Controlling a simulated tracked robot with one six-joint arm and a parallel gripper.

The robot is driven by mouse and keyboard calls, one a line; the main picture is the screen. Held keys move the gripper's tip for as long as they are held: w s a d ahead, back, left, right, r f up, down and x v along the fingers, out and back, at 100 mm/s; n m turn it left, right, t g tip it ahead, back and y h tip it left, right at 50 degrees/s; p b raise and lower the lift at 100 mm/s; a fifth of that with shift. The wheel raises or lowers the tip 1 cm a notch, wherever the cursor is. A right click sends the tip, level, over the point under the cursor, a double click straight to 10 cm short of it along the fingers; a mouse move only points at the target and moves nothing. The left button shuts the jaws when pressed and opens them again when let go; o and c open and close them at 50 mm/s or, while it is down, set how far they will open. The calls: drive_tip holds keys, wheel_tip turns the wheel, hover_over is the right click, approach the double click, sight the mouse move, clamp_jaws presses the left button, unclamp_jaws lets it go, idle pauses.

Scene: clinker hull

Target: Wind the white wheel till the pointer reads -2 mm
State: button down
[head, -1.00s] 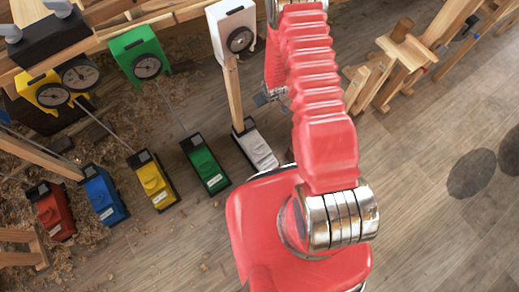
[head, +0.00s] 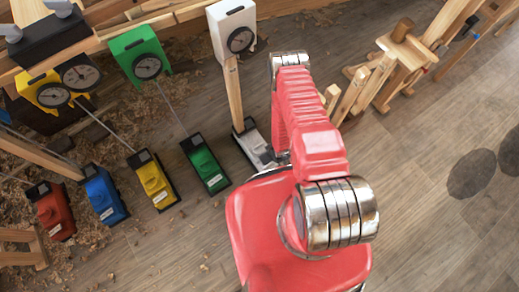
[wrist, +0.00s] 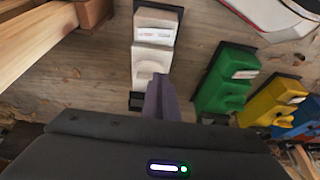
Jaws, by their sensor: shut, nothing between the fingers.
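The white unit (head: 255,147) stands on the floor left of my arm in the head view. In the wrist view the white unit (wrist: 153,30) has a pale label and a rounded white wheel-like part (wrist: 148,66) at its near end. My gripper (wrist: 160,80) shows as shut purple fingers overlapping the lower right of that part; I cannot tell whether they touch it. In the head view my arm mostly hides the gripper. The white gauge box (head: 229,17) with its round dial (head: 240,40) is at the top; its pointer is too small to read.
Green (head: 205,165), yellow (head: 153,181), blue (head: 104,196) and red (head: 52,212) units stand in a row to the left. A wooden post (head: 234,92) rises beside the white unit.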

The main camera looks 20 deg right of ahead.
drive_tip(key=shift+f, duration=0.15)
approach(257, 150)
drive_tip(key=shift+s+f, duration=1)
drive_tip(key=shift+f, duration=1.25)
drive_tip(key=shift+w+a+f, duration=0.1)
drive_tip(key=shift+w+a, duration=0.15)
drive_tip(key=shift+w, duration=0.75)
drive_tip(key=shift+w+a+f, duration=0.1)
drive_tip(key=shift+w+a, duration=0.15)
drive_tip(key=shift+w, duration=0.75)
drive_tip(key=shift+d+r, duration=0.1)
drive_tip(key=shift+d, duration=0.2)
drive_tip(key=shift+a, duration=0.2)
